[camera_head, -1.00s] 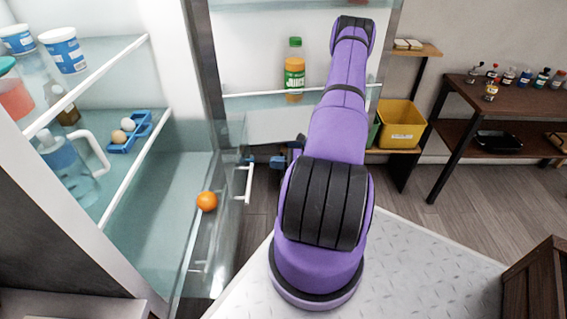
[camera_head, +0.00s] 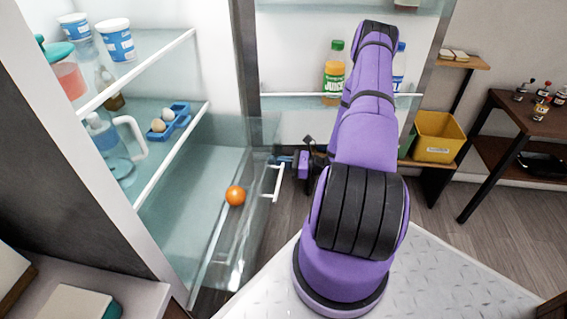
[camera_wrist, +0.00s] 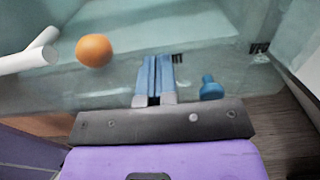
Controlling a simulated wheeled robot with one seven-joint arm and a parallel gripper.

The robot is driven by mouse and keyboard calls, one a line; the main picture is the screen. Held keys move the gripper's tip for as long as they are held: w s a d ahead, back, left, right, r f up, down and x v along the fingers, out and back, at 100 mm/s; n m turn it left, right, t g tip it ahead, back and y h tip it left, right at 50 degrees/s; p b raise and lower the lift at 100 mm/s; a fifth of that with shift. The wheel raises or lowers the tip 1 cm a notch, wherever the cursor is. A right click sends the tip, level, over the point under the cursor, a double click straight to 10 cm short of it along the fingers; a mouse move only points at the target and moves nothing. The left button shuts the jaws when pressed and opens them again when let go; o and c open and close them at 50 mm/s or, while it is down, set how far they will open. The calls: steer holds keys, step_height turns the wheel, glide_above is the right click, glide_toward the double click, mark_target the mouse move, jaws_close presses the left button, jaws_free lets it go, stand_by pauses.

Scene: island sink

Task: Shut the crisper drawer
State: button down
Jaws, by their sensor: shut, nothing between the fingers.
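The clear crisper drawer (camera_head: 255,215) stands pulled out at the bottom of the open fridge. Its white bar handle (camera_head: 278,182) is on its right-hand front, and it also shows at the left of the wrist view (camera_wrist: 30,55). An orange (camera_head: 235,195) lies inside the drawer; it is also in the wrist view (camera_wrist: 94,50). My gripper (camera_head: 285,158) is beside the handle's far end, at the far part of the drawer front. In the wrist view its blue fingers (camera_wrist: 155,75) are together and empty, pointing at the clear drawer wall. I cannot tell whether they touch it.
The open fridge door (camera_head: 345,100) with a juice bottle (camera_head: 333,75) stands behind my arm. Fridge shelves (camera_head: 150,60) at left hold tubs, a pitcher and a blue egg holder (camera_head: 170,120). A yellow bin (camera_head: 433,135) stands at right. Wood floor (camera_head: 525,225) is clear at right.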

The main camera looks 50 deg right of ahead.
steer(key=shift+w, duration=0.1)
glide_above(209, 170)
steer(key=shift+w, duration=0.15)
steer(key=shift+w+a+r, duration=0.15)
steer(key=shift+w+a, duration=0.1)
steer(key=shift+w, duration=0.15)
steer(key=shift+r, duration=0.1)
